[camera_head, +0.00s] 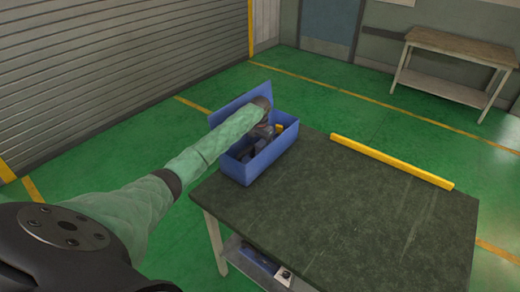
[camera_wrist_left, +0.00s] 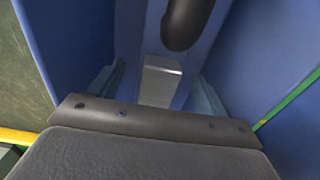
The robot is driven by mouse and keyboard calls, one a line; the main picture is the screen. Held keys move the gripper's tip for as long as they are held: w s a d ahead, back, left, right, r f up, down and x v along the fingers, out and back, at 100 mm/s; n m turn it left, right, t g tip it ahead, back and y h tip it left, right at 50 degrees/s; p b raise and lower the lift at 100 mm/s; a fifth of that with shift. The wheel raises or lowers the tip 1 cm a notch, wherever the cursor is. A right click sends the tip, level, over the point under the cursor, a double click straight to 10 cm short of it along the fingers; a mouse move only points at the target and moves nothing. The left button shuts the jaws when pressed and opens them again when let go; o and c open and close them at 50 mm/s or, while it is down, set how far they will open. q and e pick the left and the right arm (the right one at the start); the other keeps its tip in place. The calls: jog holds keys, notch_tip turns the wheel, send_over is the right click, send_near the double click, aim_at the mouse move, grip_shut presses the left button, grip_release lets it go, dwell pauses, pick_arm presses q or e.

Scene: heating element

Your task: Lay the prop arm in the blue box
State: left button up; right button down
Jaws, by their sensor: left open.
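The blue box (camera_head: 268,158) stands at the table's far left corner with its lid raised. My left gripper (camera_head: 262,132) is inside or just over its opening. In the left wrist view my open left gripper (camera_wrist_left: 158,84) points down between the blue box walls (camera_wrist_left: 70,40). A dark rounded rod (camera_wrist_left: 187,22) lies past the fingertips; I cannot tell whether it is the prop arm. A pale metal piece (camera_wrist_left: 161,68) shows between the fingers, apparently not gripped. My arm hides much of the box's inside. My right gripper is out of view.
The dark green table top (camera_head: 345,215) is mostly bare. A yellow bar (camera_head: 390,161) runs along its far edge. A small yellow thing (camera_head: 279,128) shows inside the box. A blue item (camera_head: 260,262) lies on the shelf below. A wooden bench (camera_head: 460,45) stands far right.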

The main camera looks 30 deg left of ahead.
aim_at(260, 145)
pick_arm(q)
notch_tip(260, 145, up, 9)
jog(key=shift+f+b, duration=0.2)
jog(key=shift+b, duration=1)
jog(key=shift+r, duration=0.6)
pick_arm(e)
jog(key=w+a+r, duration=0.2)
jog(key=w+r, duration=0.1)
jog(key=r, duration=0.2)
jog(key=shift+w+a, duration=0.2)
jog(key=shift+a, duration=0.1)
